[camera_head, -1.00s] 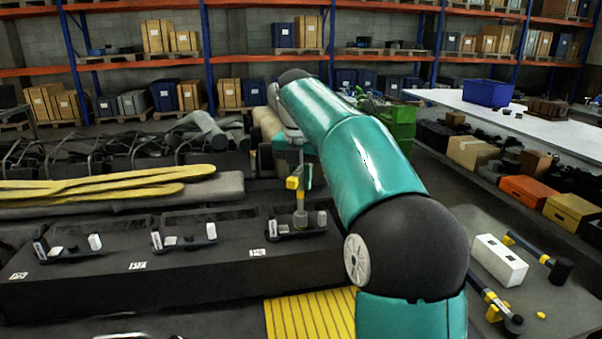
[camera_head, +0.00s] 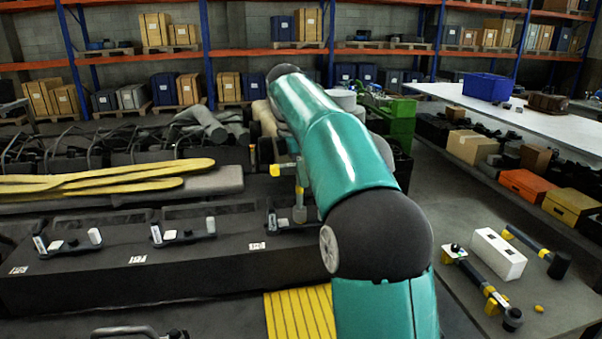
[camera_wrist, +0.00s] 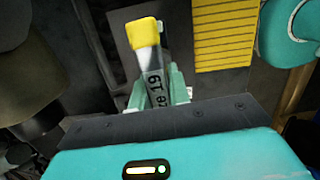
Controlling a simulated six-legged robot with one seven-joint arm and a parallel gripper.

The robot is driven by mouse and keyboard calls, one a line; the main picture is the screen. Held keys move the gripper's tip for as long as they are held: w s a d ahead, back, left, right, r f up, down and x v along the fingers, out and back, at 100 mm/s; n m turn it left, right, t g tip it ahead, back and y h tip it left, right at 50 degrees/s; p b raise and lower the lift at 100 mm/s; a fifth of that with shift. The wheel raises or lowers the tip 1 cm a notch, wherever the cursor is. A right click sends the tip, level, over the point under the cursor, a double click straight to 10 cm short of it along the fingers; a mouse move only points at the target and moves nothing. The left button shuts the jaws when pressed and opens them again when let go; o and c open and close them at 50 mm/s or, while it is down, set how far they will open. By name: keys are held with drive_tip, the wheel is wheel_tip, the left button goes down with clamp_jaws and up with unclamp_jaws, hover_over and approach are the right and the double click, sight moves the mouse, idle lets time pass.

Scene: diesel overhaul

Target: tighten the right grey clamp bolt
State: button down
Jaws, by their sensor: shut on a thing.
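My gripper (camera_wrist: 158,98) is shut on a grey tool (camera_wrist: 156,75) with a yellow end and lettering ending in "19". In the head view the tool's grey lower end (camera_head: 299,214), with yellow above it, stands upright at the right-hand clamp station (camera_head: 283,226) on the long black block. A yellow part (camera_head: 275,170) sticks out to the left there. My arm covers the right part of this station. The right grey clamp bolt cannot be made out behind the tool and arm. I cannot tell whether the tool sits on a bolt.
Two similar stations lie left, the middle one (camera_head: 183,234) and the far-left one (camera_head: 68,243). A yellow ribbed mat (camera_head: 298,312) lies in front. The right bench holds a white block (camera_head: 498,254), a mallet (camera_head: 535,247) and another tool (camera_head: 480,277). Yellow straps (camera_head: 100,181) lie behind the block.

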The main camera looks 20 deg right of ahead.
drive_tip(key=m, duration=0.5)
drive_tip(key=shift+a+g, duration=0.1)
drive_tip(key=shift+g, duration=0.3)
drive_tip(key=m, duration=0.3)
drive_tip(key=m+y, duration=0.1)
drive_tip(key=m, duration=0.2)
drive_tip(key=shift+f+m+g, duration=0.1)
drive_tip(key=shift+m+g, duration=0.2)
drive_tip(key=shift+r, duration=0.8)
drive_tip(key=n, duration=0.5)
drive_tip(key=shift+n+h, duration=0.3)
drive_tip(key=n+t, duration=0.1)
drive_tip(key=n, duration=0.4)
drive_tip(key=shift+n, duration=0.3)
drive_tip(key=n+t, duration=0.1)
drive_tip(key=n, duration=0.4)
drive_tip(key=shift+n, duration=0.3)
drive_tip(key=shift+n+t, duration=0.5)
drive_tip(key=shift+n, duration=2.6)
